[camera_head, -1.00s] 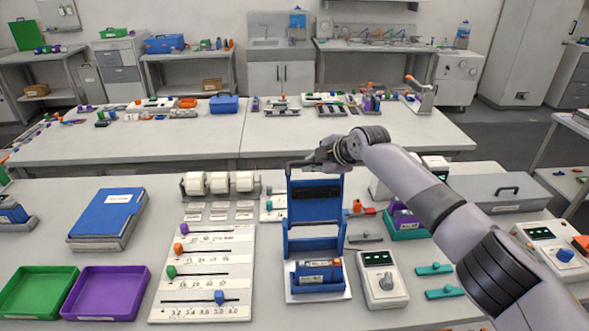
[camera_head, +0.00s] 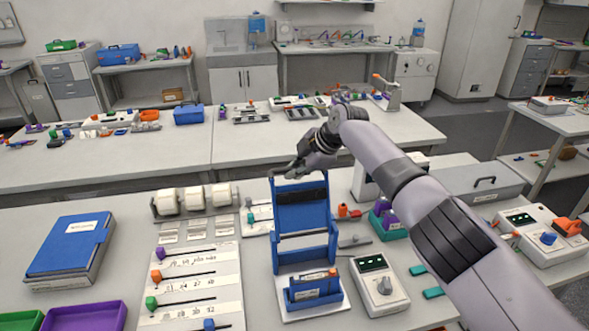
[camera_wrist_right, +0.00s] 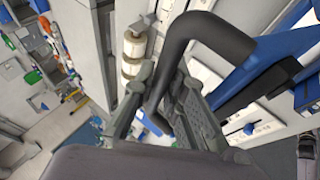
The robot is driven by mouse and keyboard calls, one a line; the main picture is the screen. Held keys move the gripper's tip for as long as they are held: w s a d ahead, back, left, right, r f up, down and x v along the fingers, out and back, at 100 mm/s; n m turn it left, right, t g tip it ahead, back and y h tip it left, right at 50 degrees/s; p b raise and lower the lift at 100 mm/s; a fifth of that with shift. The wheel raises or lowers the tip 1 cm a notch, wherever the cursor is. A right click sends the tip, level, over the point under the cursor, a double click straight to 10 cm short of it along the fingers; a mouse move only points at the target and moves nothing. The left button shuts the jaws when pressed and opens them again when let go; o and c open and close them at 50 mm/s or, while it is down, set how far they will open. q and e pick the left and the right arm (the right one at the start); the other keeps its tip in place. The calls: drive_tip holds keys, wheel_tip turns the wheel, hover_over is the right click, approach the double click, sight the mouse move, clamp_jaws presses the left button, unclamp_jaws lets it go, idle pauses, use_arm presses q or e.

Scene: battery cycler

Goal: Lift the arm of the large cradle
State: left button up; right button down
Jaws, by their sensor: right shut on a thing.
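The large cradle (camera_head: 312,301) is a blue holder on a white base plate, with a blue battery cell (camera_head: 314,287) lying in it. Its blue arm (camera_head: 304,218) stands raised behind the cell, with a dark handle along its top edge. My left gripper is not in view.
A meter with a green display (camera_head: 377,286) stands right of the cradle. A slider board (camera_head: 195,285) and white rolls (camera_head: 193,199) are to the left, with a blue binder (camera_head: 70,247) beyond. A teal bin (camera_head: 388,222) stands behind the meter.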

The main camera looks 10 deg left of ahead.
drive_tip(key=c, duration=1.9)
unclamp_jaws()
drive_tip(key=shift+w+r, duration=0.15)
drive_tip(key=shift+r, duration=0.15)
drive_tip(key=shift+c, duration=0.2)
drive_tip(key=o, duration=0.3)
drive_tip(key=shift+f, duration=0.25)
drive_tip(key=shift+o, duration=0.2)
drive_tip(key=v, duration=1.2)
